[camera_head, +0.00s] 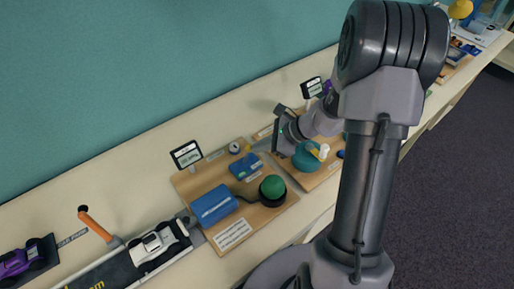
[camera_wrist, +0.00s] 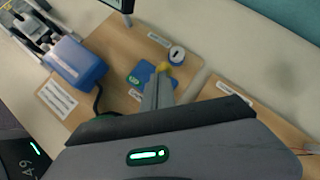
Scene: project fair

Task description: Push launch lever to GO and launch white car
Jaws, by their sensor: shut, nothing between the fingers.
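The launch lever (camera_head: 95,225) is an orange stick at the lower left in the head view, leaning up and left beside the dark track. The white car (camera_head: 155,243) sits on the track to the lever's right, with its dark rear end close to the wooden board. A white and dark shape at the top left of the wrist view looks like this car (camera_wrist: 30,28). My gripper (camera_head: 263,146) is far right of the lever and car, over the boards. Its fingers (camera_wrist: 160,82) are together and empty, overlapping a small blue block in the wrist view. GO marking is not readable.
A wooden board (camera_head: 207,183) holds a blue box (camera_head: 214,205), a green dome (camera_head: 272,187) and a small blue block (camera_head: 246,166). A small sign (camera_head: 186,154) stands behind it. A purple car (camera_head: 18,260) is at far left. The wall rises behind the table.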

